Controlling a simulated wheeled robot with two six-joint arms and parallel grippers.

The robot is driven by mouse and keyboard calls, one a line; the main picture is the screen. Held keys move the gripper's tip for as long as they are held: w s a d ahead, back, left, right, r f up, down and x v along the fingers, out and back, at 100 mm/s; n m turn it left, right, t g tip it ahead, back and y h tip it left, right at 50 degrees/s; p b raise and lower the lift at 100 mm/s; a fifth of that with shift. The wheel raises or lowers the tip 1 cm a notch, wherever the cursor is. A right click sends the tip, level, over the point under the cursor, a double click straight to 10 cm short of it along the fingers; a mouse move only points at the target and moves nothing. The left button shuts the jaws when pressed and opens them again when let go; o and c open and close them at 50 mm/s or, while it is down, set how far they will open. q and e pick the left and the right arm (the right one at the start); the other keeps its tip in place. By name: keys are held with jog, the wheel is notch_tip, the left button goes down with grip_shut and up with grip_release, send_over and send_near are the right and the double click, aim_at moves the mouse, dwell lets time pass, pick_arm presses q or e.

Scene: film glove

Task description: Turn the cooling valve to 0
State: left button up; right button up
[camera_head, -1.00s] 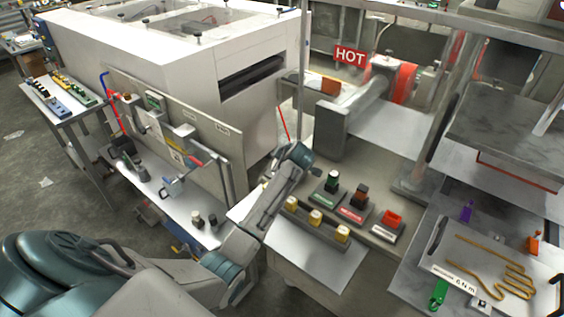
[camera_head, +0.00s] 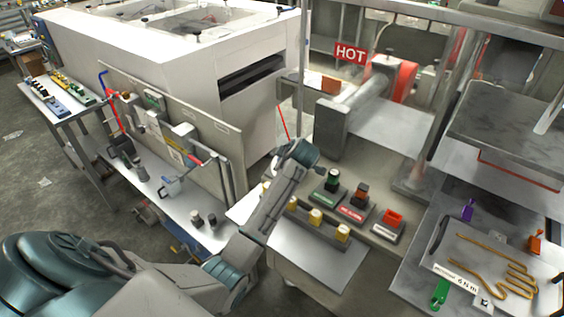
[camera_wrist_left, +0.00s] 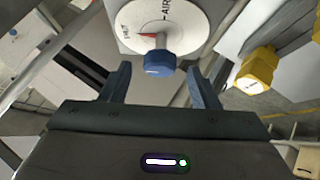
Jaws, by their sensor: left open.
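In the left wrist view a blue knob (camera_wrist_left: 160,64) stands in front of a round white dial (camera_wrist_left: 187,22) marked "AIR" and "HALF", with a red pointer. This looks like the cooling valve, though no "cooling" label or 0 mark is readable. My left gripper (camera_wrist_left: 158,80) is open, with one finger at each side of the knob's near end. I cannot tell whether either finger touches it. In the head view my left wrist (camera_head: 299,153) is above the machine front; its fingers and the valve are hidden there. My right gripper is not in view.
A yellow knob (camera_wrist_left: 257,68) is close on the right in the wrist view. In the head view, yellow knobs (camera_head: 315,216) and a button panel (camera_head: 352,208) lie right of my forearm. A "HOT" sign (camera_head: 350,54) hangs behind. A grey tray (camera_head: 437,236) is at right.

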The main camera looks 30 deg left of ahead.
pick_arm(q)
jog(key=b+v, duration=0.1)
jog(key=v, duration=0.6)
jog(key=shift+s+d+r+b, duration=0.15)
jog(key=shift+d+r+b, duration=0.1)
jog(key=shift+r+b, duration=0.1)
jog(key=shift+f, duration=0.1)
